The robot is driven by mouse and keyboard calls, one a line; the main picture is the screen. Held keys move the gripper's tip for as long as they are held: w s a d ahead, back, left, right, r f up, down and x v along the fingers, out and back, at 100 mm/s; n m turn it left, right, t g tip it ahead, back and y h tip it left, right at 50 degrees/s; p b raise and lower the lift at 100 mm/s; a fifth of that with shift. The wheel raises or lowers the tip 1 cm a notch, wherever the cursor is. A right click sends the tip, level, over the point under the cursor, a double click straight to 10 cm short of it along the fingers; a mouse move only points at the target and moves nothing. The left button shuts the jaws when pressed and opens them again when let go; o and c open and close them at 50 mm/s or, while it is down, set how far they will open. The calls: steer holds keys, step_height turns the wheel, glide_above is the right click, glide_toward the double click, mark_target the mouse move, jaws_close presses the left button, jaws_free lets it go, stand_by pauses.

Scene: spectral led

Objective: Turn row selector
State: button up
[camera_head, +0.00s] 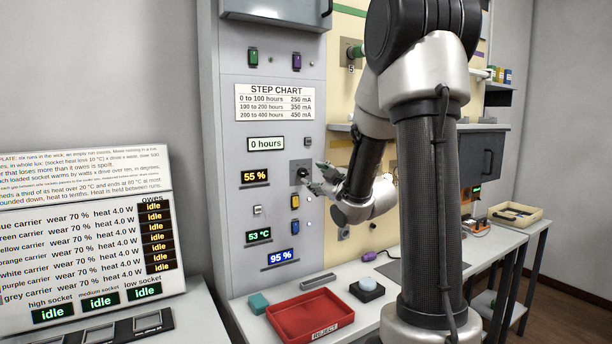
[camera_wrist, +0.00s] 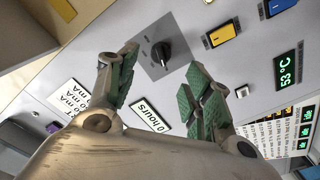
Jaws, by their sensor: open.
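The row selector (camera_head: 302,174) is a black rotary knob on a dark grey square plate, set in the grey panel beside the 55 % display. It also shows in the wrist view as a black knob (camera_wrist: 161,52) just beyond my fingertips. My gripper (camera_head: 322,178) is open, with its green-padded fingers (camera_wrist: 158,85) apart and nothing between them. In the wrist view the knob lies ahead of the gap between the fingers, and I see no contact. In the head view the fingertips are close to the right side of the knob.
Near the selector are the "0 hours" display (camera_head: 266,144), a yellow switch (camera_head: 295,201) and a small white button (camera_head: 257,210). The status board (camera_head: 88,240) is at left.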

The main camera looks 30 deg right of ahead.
mark_target(305, 174)
steer(key=w, duration=0.7)
steer(key=shift+a+f, duration=0.1)
steer(key=c, duration=1)
steer(key=shift+c, duration=0.2)
steer(key=shift+m, duration=0.3)
steer(key=m, duration=0.4)
steer(key=shift+m, duration=2.5)
